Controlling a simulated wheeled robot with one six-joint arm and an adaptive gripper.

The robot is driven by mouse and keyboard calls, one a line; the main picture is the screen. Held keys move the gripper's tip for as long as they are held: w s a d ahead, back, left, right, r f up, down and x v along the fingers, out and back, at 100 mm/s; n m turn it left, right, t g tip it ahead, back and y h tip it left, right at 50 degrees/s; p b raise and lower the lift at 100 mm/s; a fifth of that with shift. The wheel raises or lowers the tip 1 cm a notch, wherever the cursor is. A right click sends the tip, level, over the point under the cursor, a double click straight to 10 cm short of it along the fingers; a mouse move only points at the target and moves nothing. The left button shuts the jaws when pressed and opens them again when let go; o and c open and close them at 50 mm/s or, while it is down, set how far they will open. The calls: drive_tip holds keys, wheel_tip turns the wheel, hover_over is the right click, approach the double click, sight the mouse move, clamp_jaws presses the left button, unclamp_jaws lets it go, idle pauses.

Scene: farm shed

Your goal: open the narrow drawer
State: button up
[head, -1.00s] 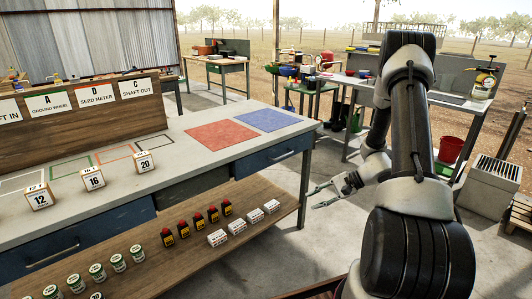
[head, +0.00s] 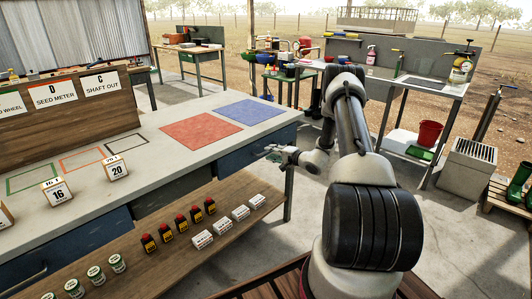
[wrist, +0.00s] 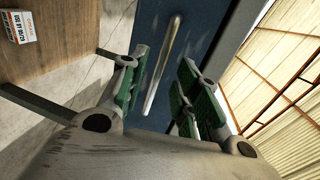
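A blue drawer (head: 232,162) sits under the right end of the workbench top and looks closed. Its bar handle is mostly hidden by my gripper in the head view; the wrist view shows a pale metal handle (wrist: 165,60) on the blue front. My gripper (head: 266,151) is in front of this drawer's right part. In the wrist view my gripper (wrist: 160,85) is open, with green-padded fingers on either side of the handle; I see no contact. Another blue drawer (head: 70,246) with a bar handle is at the left, and a grey-brown panel lies between them.
The workbench top (head: 135,165) carries red and blue mats and numbered boxes. A lower shelf (head: 150,268) holds bottles, jars and small white boxes. A bench leg (head: 288,195) stands close to my gripper.

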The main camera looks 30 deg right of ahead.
drive_tip(key=shift+x, duration=1.9)
drive_tip(key=shift+c, duration=0.2)
clamp_jaws()
